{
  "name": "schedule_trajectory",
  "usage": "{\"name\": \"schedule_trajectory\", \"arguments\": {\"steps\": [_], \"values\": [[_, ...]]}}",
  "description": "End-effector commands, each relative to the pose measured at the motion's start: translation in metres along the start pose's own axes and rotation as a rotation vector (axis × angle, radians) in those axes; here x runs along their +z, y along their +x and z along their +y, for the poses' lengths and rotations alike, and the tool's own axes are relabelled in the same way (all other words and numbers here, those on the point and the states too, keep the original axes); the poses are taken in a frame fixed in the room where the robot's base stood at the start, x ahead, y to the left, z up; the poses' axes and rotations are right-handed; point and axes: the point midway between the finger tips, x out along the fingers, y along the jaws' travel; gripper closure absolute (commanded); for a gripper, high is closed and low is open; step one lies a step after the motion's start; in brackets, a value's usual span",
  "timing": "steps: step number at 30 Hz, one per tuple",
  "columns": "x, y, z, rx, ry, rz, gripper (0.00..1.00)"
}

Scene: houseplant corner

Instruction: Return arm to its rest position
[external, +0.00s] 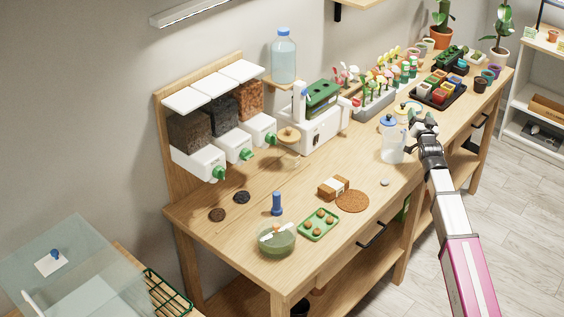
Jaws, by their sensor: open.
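My arm reaches in from the lower right over the front edge of the wooden workbench (385,225). My gripper (421,122) is over the right half of the bench, just right of a clear jug (392,150) with a blue top (388,122). It is open, and I see nothing held in it. Its fingertips are small in this view, so I cannot tell whether they touch anything behind them.
Black trays of coloured pots (440,92) stand beyond my gripper. A white machine (318,125) and dispensers (200,165) line the back. A green tray (319,224), bowl (277,240) and brown disc (352,201) lie toward the left. Open floor (510,210) is at right.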

Motion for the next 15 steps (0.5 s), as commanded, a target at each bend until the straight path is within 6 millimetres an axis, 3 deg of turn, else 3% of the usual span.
{"name": "schedule_trajectory", "arguments": {"steps": [3, 11, 15], "values": [[-0.008, 0.005, 0.043, 0.038, -0.029, 0.015, 0.34], [-0.017, 0.005, 0.116, 0.107, -0.084, 0.019, 0.34], [0.008, -0.011, 0.147, 0.157, -0.109, -0.058, 0.34]]}}
